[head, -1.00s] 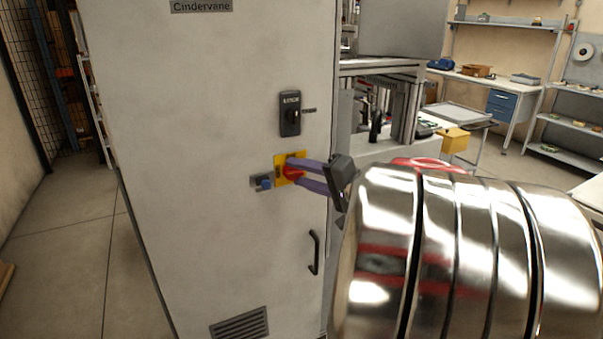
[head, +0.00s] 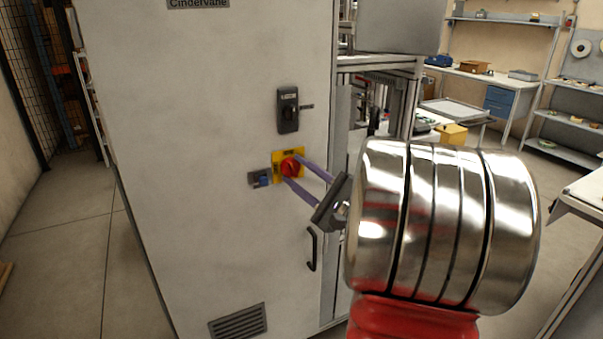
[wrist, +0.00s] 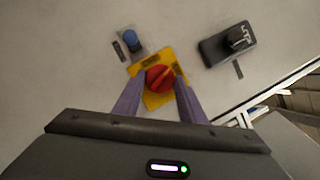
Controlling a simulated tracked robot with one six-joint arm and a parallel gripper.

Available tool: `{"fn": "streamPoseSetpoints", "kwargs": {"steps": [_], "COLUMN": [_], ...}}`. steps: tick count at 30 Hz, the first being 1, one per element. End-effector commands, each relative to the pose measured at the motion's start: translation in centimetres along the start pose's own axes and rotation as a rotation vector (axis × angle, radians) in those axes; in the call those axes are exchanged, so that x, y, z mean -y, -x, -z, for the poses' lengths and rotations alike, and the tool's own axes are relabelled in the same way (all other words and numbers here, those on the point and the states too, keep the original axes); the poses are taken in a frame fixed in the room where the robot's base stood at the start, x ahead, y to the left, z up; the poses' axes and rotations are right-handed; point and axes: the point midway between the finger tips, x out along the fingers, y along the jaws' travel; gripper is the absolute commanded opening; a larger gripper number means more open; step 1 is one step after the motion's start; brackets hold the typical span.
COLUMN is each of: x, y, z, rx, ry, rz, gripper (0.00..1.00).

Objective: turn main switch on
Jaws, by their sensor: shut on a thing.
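The main switch is a red rotary knob (head: 291,167) on a yellow plate (head: 276,157) on the grey cabinet door. My gripper (head: 292,169) is shut on the red knob, with one purple finger on its upper right and the other on its lower left. In the wrist view the knob (wrist: 159,78) sits between the two finger ends, and its ridge runs diagonally up to the right. The yellow plate (wrist: 164,56) looks tilted there. I cannot read the plate's markings.
A blue knob (head: 264,181) on a small plate is just left of the switch. A black handle-like unit (head: 288,110) is above it, and a door handle (head: 312,248) below right. A vent (head: 238,321) is low on the cabinet (head: 200,230). Floor at left is clear.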

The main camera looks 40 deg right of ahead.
Motion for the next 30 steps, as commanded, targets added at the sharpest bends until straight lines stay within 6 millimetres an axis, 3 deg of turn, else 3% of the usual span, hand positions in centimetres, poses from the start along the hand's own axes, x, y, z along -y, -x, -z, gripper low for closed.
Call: {"fn": "streamPoseSetpoints", "kwargs": {"steps": [1, 12, 30], "x": [-0.71, -0.92, -0.84], "y": [0.0, -0.04, -0.04], "z": [0.03, -0.02, -0.04], "rx": [-0.001, -0.003, -0.003], "ry": [-0.046, -0.291, -0.365], "rz": [0.004, 0.106, 0.14], "gripper": [0.14, 0.14, 0.14]}}
